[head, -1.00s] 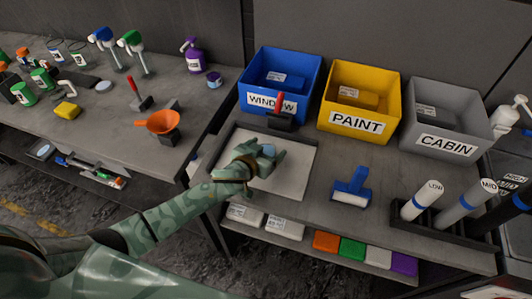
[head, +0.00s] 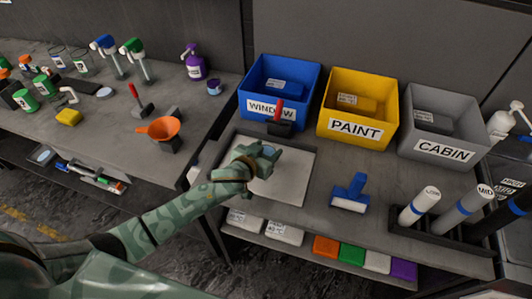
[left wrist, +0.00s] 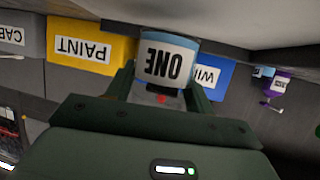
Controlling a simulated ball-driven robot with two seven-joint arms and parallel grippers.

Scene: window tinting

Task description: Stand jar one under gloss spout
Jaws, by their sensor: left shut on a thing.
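Jar one (left wrist: 162,62), white with a light blue band and a black "ONE" label, is between the fingers of my left gripper in the left wrist view, its label upside down there. In the head view my left gripper (head: 268,158) is shut on the jar, over the pale mat on the right bench; the jar is mostly hidden by the fingers there. I cannot pick out which thing is the gloss spout; a blue-topped pump (head: 105,45) and a green-topped pump (head: 133,50) stand at the back of the left bench. My right gripper is not in view.
Window (head: 250,107), paint (head: 352,128) and cabin (head: 440,150) bins line the back of the right bench. A red-handled tool (head: 280,120) stands before the window bin. An orange funnel (head: 164,128) is near the left bench's right end. A gap separates the benches.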

